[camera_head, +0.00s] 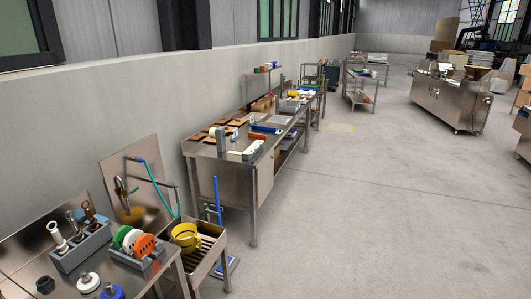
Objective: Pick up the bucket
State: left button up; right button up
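A yellow bucket (186,235) sits in the metal slatted sink stand (211,256) at the lower left, against the wall side. Its open top faces up and part of its lower body is hidden by the stand. Neither of my grippers shows in the head view.
A steel counter (60,284) with colored tools stands left of the sink. A faucet with a green hose (165,190) rises behind the bucket. A blue-handled broom (218,200) stands beside the sink. A long steel workbench (235,175) lies beyond. The floor (370,220) at right is clear.

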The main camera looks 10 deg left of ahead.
aim_at(185, 235)
jog(key=i, duration=2.05)
jog(key=u, duration=0.9)
